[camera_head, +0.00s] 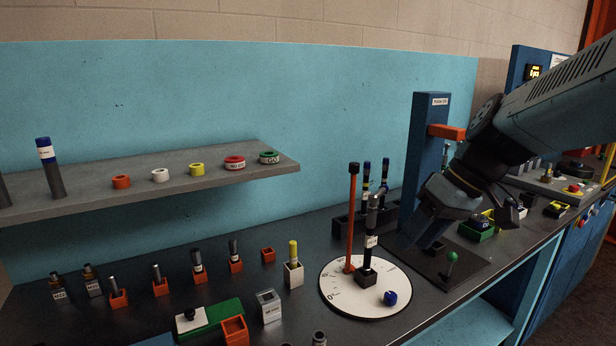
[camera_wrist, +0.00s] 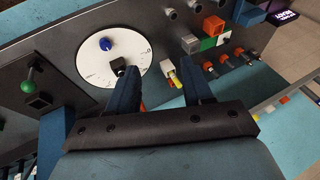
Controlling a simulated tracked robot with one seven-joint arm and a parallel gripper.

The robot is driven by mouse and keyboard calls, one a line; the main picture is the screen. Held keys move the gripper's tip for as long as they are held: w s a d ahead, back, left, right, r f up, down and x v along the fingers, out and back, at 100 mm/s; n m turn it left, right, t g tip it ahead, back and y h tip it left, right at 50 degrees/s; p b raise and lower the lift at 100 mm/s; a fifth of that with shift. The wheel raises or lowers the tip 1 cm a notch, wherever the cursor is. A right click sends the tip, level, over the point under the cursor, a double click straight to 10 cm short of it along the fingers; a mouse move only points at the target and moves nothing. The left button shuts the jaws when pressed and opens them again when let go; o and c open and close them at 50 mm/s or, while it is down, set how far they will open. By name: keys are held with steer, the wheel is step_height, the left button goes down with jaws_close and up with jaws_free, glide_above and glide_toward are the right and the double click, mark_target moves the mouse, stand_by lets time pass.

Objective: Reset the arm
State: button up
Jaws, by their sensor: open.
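My gripper (camera_head: 424,238) hangs at the end of my arm, over the right part of the dark bench, beside the white dial and in front of a blue post. In the wrist view my gripper (camera_wrist: 163,75) shows two dark blue fingers spread apart, with nothing held between them. The white dial (camera_head: 335,298) carries an orange upright rod, a dark block with a black and grey hose piece, and a blue knob. In the wrist view the left finger overlaps part of the dial (camera_wrist: 95,68). A white block with a yellow-topped piece (camera_wrist: 169,75) shows beyond the gap between the fingers.
The blue post (camera_head: 424,140) with an orange arm stands close to my arm. A green-knobbed lever (camera_head: 451,258) rises from a dark plate near my gripper. A grey shelf (camera_head: 90,203) with coloured rings is at left. Several hose fittings in orange blocks (camera_head: 160,287) line the bench.

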steer(key=s+d+r+m+t+h, duration=0.1)
steer(key=s+d+m+t+h, duration=0.3)
steer(key=m+h, duration=0.1)
steer(key=shift+d+r+m, duration=0.3)
steer(key=shift+d+r, duration=0.1)
steer(key=shift+s, duration=0.1)
stand_by(2.2)
steer(key=shift+c, duration=0.2)
